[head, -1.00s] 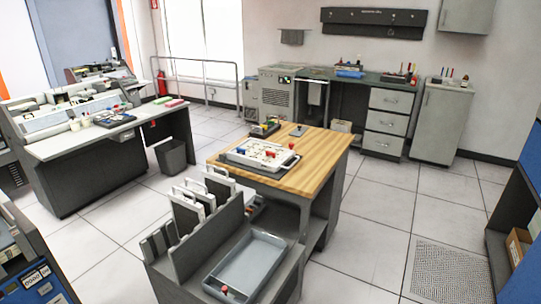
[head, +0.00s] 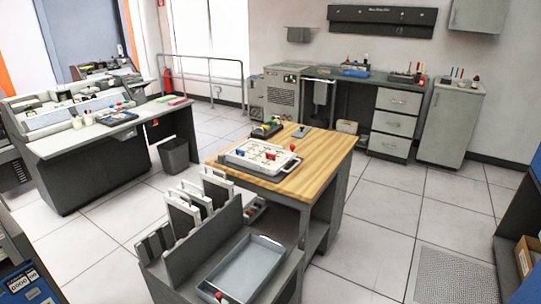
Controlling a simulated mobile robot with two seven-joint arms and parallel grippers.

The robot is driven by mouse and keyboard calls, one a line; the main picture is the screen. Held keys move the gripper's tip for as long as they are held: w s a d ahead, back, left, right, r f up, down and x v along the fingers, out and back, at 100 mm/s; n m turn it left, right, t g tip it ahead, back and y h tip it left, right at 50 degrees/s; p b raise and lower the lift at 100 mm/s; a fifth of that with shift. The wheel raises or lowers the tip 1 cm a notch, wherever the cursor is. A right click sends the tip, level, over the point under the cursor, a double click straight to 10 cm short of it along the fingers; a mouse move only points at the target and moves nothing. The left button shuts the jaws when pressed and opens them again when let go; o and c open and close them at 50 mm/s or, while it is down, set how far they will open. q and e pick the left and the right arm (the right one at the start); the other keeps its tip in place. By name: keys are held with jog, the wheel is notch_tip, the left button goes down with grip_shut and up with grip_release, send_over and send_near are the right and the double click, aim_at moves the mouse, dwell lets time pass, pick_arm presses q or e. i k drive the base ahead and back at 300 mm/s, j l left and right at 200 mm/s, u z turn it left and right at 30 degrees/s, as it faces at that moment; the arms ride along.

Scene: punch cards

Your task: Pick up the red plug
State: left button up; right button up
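A white plugboard (head: 235,160) lies on the wooden-topped table (head: 325,155) in the middle of the head view. Several small red, blue and yellow pieces sit on it. A red piece (head: 293,147) stands up at its right edge and looks like a red plug. Another small red-topped piece (head: 219,296) is at the front edge of the grey tray (head: 262,241), low in the view. It is too small to tell which of these is the task's plug. Neither of my grippers shows.
A grey cart with upright panels (head: 185,210) stands in front of the table. A console desk (head: 90,140) is at the left, with a waste bin (head: 174,155) beside it. A workbench (head: 390,120) and a cabinet (head: 450,120) line the back wall. Open tiled floor lies right of the table.

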aim_at(268, 154)
jog(key=i+l+u, duration=0.1)
jog(key=i+l, duration=0.3)
jog(key=l, duration=0.2)
jog(key=i+l+u, duration=0.25)
jog(key=l, duration=0.4)
jog(key=i+l, duration=0.3)
jog(key=i+l+u, duration=0.15)
jog(key=l, duration=0.25)
jog(key=i+l+u, duration=0.1)
jog(key=l, duration=0.25)
jog(key=i+l, duration=0.2)
jog(key=l, duration=0.15)
jog(key=u, duration=0.05)
